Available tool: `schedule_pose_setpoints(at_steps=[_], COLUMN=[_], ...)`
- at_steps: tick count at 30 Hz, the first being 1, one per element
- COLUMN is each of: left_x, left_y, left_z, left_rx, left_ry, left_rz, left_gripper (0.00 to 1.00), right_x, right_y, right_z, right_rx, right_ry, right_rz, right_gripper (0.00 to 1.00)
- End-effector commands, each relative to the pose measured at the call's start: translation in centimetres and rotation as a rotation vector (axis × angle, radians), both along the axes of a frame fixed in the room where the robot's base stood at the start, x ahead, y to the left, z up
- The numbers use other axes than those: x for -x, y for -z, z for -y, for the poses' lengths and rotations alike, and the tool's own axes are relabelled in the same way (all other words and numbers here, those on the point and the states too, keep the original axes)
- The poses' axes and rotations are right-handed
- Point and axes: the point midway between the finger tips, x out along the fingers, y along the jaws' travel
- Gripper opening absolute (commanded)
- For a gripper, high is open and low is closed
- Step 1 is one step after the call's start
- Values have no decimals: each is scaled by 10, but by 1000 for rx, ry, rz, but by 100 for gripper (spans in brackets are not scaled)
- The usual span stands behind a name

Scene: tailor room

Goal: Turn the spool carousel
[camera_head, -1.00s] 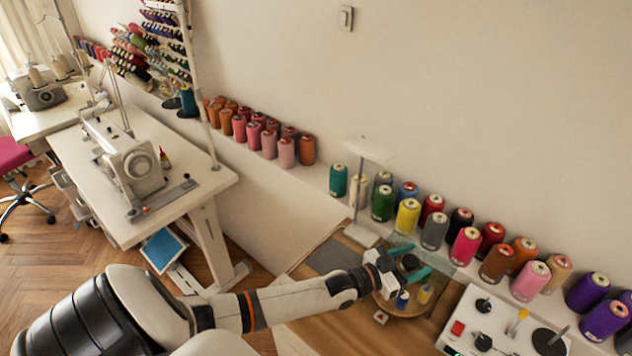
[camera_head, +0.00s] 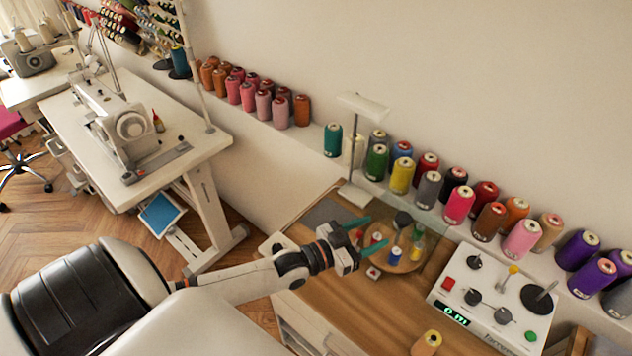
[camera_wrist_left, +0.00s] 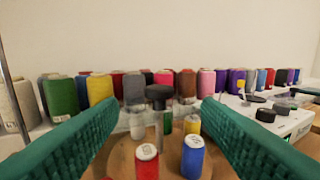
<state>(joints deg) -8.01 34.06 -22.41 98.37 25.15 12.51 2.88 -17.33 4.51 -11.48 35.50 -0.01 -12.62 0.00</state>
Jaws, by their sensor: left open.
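The spool carousel is a round wooden disc (camera_head: 408,267) on the wooden table, with a dark knob (camera_head: 403,218) on a central post. Small upright spools stand on it, including a blue one (camera_head: 395,254) and a yellow one (camera_head: 417,248). The wrist view shows red (camera_wrist_left: 147,163), blue (camera_wrist_left: 193,157), yellow (camera_wrist_left: 193,125) and green (camera_wrist_left: 167,122) spools around the knob (camera_wrist_left: 159,96). My left gripper (camera_head: 366,229) is open and empty at the disc's left side, its teal fingers (camera_wrist_left: 161,112) spread wide and pointing toward the knob, apart from it. My right gripper is out of view.
A white control box (camera_head: 495,300) with knobs and a display stands right of the carousel. A white lamp stand (camera_head: 354,190) stands behind it. Large thread cones line the wall ledge. A yellow-orange spool (camera_head: 426,343) is at the table's front.

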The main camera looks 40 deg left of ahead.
Motion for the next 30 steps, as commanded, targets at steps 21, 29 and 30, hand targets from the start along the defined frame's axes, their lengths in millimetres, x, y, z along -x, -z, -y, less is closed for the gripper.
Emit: schedule_pose_setpoints(at_steps=[21, 29, 30], left_x=[85, 127, 135], left_y=[38, 47, 49], left_z=[45, 39, 37], left_rx=[-202, -287, -299], left_ry=[-41, -99, -110], left_rz=[-500, -727, -768], left_gripper=[58, 58, 58], right_x=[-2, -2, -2], right_y=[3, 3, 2], right_z=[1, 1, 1], right_rx=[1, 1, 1], right_ry=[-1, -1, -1], right_rz=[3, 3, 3], right_gripper=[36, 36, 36])
